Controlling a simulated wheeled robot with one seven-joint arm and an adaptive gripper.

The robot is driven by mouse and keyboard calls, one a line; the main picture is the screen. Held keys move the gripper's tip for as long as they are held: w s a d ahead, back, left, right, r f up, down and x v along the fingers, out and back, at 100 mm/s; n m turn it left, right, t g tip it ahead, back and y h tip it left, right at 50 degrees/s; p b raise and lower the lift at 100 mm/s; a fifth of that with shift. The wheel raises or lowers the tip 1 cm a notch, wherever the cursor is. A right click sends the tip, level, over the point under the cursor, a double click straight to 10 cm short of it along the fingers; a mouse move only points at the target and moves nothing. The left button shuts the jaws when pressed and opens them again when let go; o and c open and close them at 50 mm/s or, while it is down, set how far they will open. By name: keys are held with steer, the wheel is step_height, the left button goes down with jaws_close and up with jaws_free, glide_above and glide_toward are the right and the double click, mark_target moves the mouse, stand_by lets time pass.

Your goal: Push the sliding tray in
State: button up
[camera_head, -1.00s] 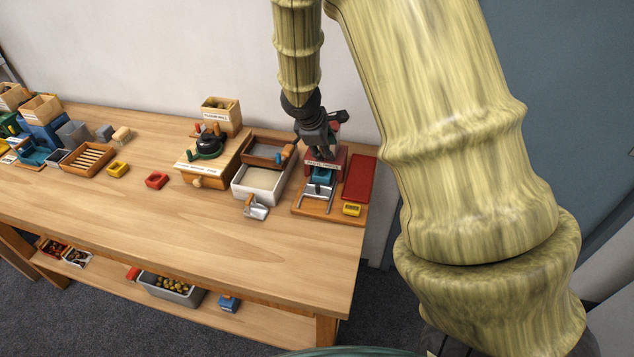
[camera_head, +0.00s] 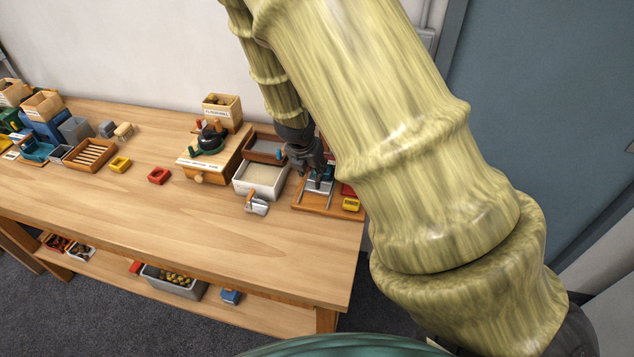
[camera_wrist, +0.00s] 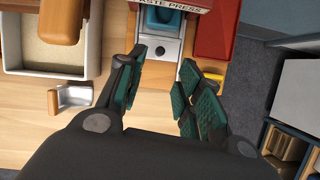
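The red paste press (camera_wrist: 168,5) stands at the right end of the bench, its label partly cut off in the wrist view. The sliding tray, a blue piece with a grey metal front (camera_wrist: 160,47), sits under the press, between metal rails on a wooden base. My gripper (camera_wrist: 163,60) is open and empty, its two dark green-padded fingers pointing at the tray's front, one on each side. Whether they touch it I cannot tell. In the head view my gripper (camera_head: 320,179) is low over the press base and hides much of the press and tray.
A white sand-coloured-filled bin (camera_head: 260,179) and a metal scoop (camera_head: 257,206) lie just left of the press. A red flat panel (camera_wrist: 214,35) and a yellow block (camera_head: 351,204) lie to its right. The bench front is clear.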

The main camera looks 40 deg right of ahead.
steer(key=b+x, duration=0.5)
steer(key=x, duration=0.4)
steer(key=shift+w+d+f, duration=0.1)
steer(key=shift+d+f, duration=0.05)
steer(key=shift+f, duration=0.1)
jaws_close()
